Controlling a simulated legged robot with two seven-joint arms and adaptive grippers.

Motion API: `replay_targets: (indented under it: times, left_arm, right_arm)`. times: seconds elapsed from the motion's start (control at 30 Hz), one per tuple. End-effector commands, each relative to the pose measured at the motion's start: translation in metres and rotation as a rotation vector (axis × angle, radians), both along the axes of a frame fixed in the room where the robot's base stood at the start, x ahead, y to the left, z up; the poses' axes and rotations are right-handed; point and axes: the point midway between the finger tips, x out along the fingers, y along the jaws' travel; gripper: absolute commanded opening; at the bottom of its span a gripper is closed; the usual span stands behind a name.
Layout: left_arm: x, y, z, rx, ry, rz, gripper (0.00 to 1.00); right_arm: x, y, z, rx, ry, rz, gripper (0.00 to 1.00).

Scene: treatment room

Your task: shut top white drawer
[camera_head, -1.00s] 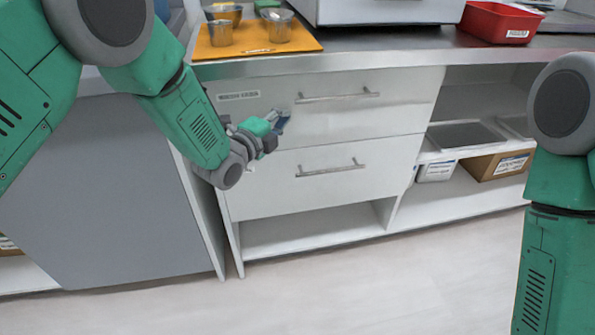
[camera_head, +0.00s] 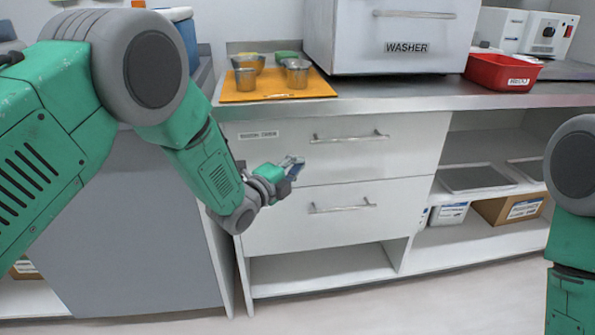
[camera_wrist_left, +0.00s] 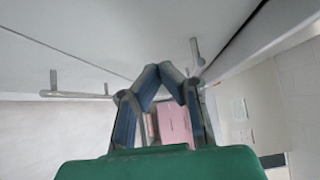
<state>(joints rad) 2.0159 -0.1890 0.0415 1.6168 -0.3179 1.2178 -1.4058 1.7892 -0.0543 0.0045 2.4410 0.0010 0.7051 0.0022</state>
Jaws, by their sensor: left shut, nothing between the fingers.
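The top white drawer (camera_head: 405,140) is in the cabinet under the counter, with a labelled front and a metal bar handle (camera_head: 350,137). Its front looks about level with the lower drawer (camera_head: 290,220); any small gap is hard to tell. My left gripper (camera_head: 298,165) is shut and empty in front of the top drawer's lower left part, left of and below the handle. Whether it touches the front cannot be told. In the left wrist view, the fingertips (camera_wrist_left: 172,72) meet near a pale drawer front with bar handles. My right gripper is out of view.
An orange board (camera_head: 255,97) with metal cups sits on the counter above. A white washer (camera_head: 360,50) and a red bin (camera_head: 503,72) stand to its right. Open shelves (camera_head: 480,235) with boxes are right of the drawers. The floor in front is clear.

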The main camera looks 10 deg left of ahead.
Motion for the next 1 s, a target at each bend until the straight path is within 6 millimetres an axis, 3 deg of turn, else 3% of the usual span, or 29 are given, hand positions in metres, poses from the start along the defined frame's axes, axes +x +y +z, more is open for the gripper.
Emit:
replay_targets:
  times: [0.5, 0.73, 0.87, 0.97, 1.0]
  left_arm:
    - [-0.074, 0.034, 0.000, 0.004, 0.005, -0.005, 0.00]
    - [-0.093, 0.044, -0.006, -0.012, 0.036, 0.004, 0.00]
    - [-0.116, 0.064, -0.037, -0.111, 0.259, 0.083, 0.00]
    - [-0.158, 0.090, -0.076, -0.259, 0.558, 0.227, 0.00]
    - [-0.182, 0.101, -0.093, -0.327, 0.687, 0.306, 0.00]
  right_arm:
    - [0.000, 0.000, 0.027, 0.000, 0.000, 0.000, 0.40]
    - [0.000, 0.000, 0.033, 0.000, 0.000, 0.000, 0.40]
    - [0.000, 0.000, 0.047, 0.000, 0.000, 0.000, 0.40]
    - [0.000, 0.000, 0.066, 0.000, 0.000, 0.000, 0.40]
    - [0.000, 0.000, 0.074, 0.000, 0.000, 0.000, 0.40]
